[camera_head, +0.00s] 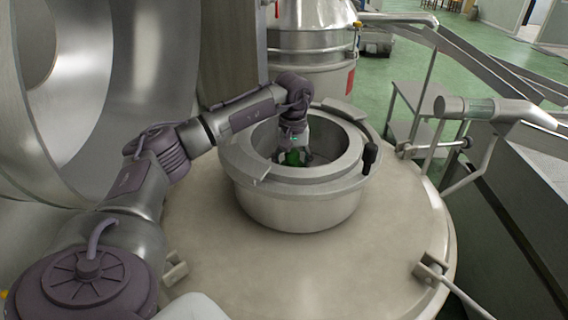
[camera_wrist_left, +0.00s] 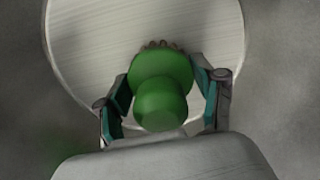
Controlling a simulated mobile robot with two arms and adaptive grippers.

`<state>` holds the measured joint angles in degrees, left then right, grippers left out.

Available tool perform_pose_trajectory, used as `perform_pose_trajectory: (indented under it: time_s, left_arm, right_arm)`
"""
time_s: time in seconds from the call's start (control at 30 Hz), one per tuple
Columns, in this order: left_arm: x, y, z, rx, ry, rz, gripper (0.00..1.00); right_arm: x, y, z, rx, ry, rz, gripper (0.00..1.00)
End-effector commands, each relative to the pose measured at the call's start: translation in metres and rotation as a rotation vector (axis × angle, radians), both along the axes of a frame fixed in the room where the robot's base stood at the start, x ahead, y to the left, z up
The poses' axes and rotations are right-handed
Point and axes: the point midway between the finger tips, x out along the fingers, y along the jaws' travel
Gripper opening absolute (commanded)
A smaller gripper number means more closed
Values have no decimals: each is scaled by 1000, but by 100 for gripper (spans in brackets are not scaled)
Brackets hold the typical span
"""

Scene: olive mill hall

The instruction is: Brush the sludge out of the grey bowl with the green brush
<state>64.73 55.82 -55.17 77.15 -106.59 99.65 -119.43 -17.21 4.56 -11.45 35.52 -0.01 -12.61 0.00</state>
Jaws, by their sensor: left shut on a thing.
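The grey bowl (camera_head: 305,205) stands on a round pale lid, a wide metal ring with a thick rim. My left arm comes in from the left, and its gripper (camera_head: 293,158) points down inside the bowl. It is shut on the green brush (camera_head: 292,158). In the left wrist view the brush (camera_wrist_left: 160,85) sits between the two fingers of the gripper (camera_wrist_left: 165,100), with brown bristles at its far edge over a bright round metal surface. Sludge cannot be made out in either view. My right gripper is not in view.
The pale round lid (camera_head: 215,270) has clamps at its edge. A large metal drum curves at the left. A metal handle (camera_head: 495,110) and railings stand at the right. A steel vessel (camera_head: 315,50) is behind.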

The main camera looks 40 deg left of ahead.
Motion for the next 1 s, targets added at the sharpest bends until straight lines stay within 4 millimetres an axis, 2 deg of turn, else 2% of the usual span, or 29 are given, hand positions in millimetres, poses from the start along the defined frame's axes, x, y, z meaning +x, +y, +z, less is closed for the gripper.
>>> perform_pose_trajectory:
  time_s: [0.17, 0.5, 0.77, 1.0]
  left_arm:
    - [4, -4, 0, -1, -2, 0, 40]
    - [22, -26, -2, 0, -1, 0, 40]
    - [27, -33, -3, -1, -1, 0, 40]
    - [41, -49, -2, -1, 0, -1, 40]
  right_arm:
    - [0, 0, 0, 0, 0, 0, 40]
    - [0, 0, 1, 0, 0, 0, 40]
    - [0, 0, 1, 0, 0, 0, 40]
    - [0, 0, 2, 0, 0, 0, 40]
